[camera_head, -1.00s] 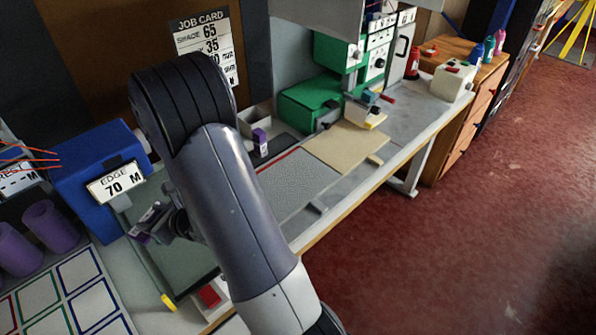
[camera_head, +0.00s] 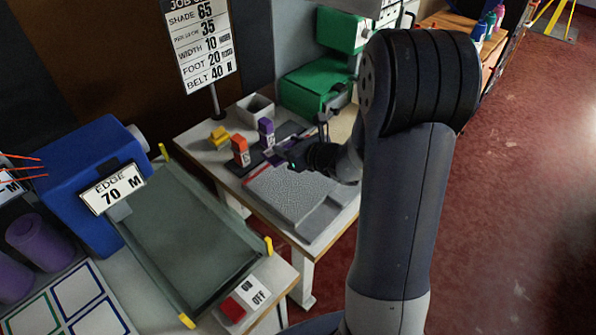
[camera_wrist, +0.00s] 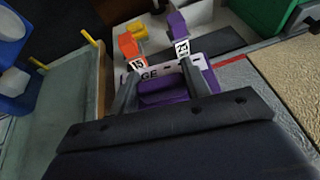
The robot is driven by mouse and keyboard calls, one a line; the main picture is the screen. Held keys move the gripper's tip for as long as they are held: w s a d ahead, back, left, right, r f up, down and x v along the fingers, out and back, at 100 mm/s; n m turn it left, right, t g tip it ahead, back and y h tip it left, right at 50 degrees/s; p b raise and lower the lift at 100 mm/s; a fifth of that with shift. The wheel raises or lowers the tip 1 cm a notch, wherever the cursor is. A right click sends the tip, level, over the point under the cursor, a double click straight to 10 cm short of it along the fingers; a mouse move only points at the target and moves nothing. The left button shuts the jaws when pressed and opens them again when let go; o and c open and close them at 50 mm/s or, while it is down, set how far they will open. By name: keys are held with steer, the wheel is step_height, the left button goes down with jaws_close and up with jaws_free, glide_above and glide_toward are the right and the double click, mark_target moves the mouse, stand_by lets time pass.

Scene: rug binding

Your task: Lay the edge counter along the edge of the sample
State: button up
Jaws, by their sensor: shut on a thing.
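The edge counter (camera_wrist: 163,88) is a purple block with a white strip whose lettering is partly hidden, ending in "GE". My gripper (camera_wrist: 165,95) is shut on it in the wrist view. The sample (camera_head: 295,190) is a grey textured pad with a red line along its far left edge. It also shows at the right of the wrist view (camera_wrist: 245,78), with part of the red line. In the head view my gripper (camera_head: 287,152) is near the sample's far edge, and the purple counter shows only in small part. Whether the counter touches anything is unclear.
Near the sample stand an orange block (camera_head: 240,151), a purple block (camera_head: 266,131) and a yellow piece (camera_head: 218,138). A grey box (camera_head: 256,108) and a green machine (camera_head: 310,90) are behind. A belt bed (camera_head: 190,235) with yellow posts lies left.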

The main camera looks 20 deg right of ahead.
steer(key=w+b, duration=0.1)
steer(key=w+d+n+y+b, duration=0.1)
steer(key=b, duration=0.1)
steer(key=shift+r+g, duration=0.3)
steer(key=shift+r, duration=0.1)
steer(key=shift+w+d+r+b, duration=0.2)
steer(key=shift+d+r+b, duration=0.2)
steer(key=shift+b, duration=0.55)
step_height(320, 180, down, 10)
steer(key=shift+r+b, duration=0.15)
steer(key=shift+b, duration=1)
steer(key=o, duration=1)
